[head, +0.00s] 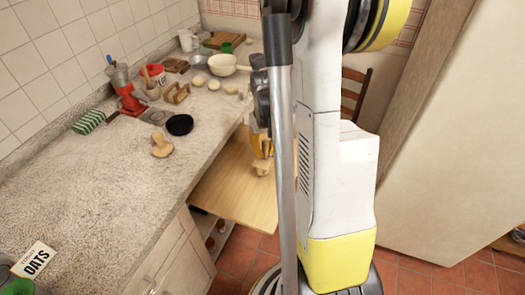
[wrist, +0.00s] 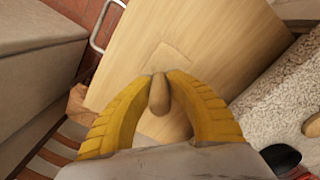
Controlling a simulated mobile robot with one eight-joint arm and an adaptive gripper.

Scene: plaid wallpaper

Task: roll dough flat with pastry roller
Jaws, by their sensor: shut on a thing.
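My gripper (wrist: 160,82) has its yellow fingers closed around a small wooden tool (wrist: 160,97), seen end-on; I take it for the pastry roller. In the head view my gripper (head: 262,147) is partly hidden by my arm, with the tool's pale wooden end (head: 262,167) below it. The tool is over the light wooden board (head: 235,190) at the counter's side; I cannot tell if it touches. A faint pale patch (wrist: 176,60) shows on the board; I cannot tell if it is dough. Pale round lumps, perhaps dough (head: 214,85), lie farther back on the counter.
Another wooden tool (head: 162,148) and a black dish (head: 180,125) stand on the stone counter. The counter's front middle is clear.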

